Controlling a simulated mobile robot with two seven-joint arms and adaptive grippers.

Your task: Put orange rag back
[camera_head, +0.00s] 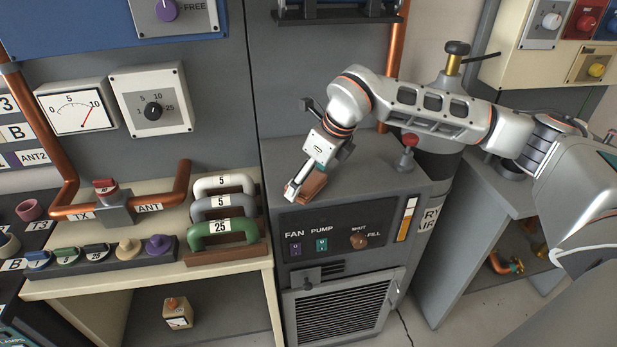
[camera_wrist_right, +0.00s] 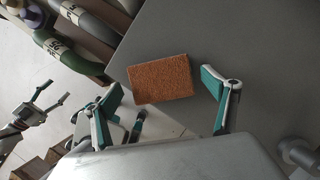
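The orange rag (camera_wrist_right: 160,78) is a flat, rough, orange-brown rectangle. It lies on the grey top of the cabinet with the fan and pump panel (camera_head: 345,236). In the head view the rag (camera_head: 314,187) is partly hidden by my right gripper (camera_head: 304,182). In the right wrist view my right gripper (camera_wrist_right: 161,84) is open, one finger on each side of the rag, with a small gap at both sides. My left gripper (camera_wrist_right: 53,93) shows at the left of the right wrist view with its fingers apart and nothing seen between them; it is not seen in the head view.
Left of the cabinet, a cream bench (camera_head: 150,276) holds a rack of white, grey and green handles (camera_head: 224,232) and coloured knobs. A red-topped knob (camera_head: 408,150) stands on the cabinet top's right side. A small box (camera_head: 177,313) sits on the shelf below the bench.

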